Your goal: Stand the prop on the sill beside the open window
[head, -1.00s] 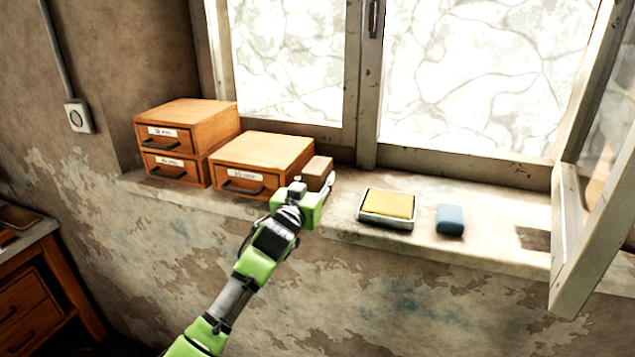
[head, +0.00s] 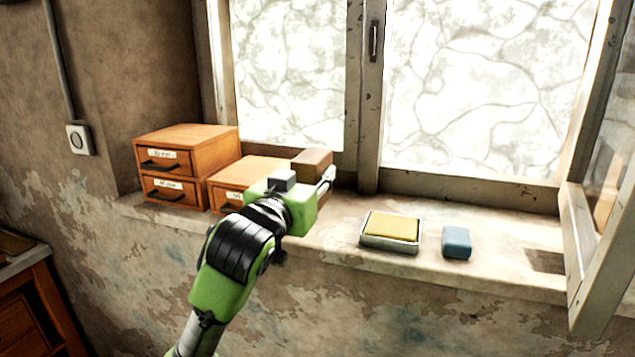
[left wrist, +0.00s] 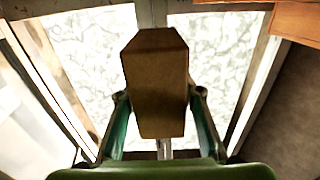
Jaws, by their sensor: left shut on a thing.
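The prop, a brown wooden block (head: 312,159), is held by my left gripper (head: 326,180) in front of the lower drawer box. In the left wrist view the block (left wrist: 156,85) sits between the two fingers of my left gripper (left wrist: 157,110), which is shut on it. The block appears raised off the sill (head: 335,232). The open window sash (head: 590,240) swings inward at the right end of the sill. My right gripper is not in view.
A two-drawer wooden box (head: 180,165) and a one-drawer box (head: 235,180), partly hidden by my gripper, stand on the left of the sill. A tin with a yellow pad (head: 390,230) and a blue block (head: 456,242) lie mid-sill. Bare sill shows between the blue block and the sash.

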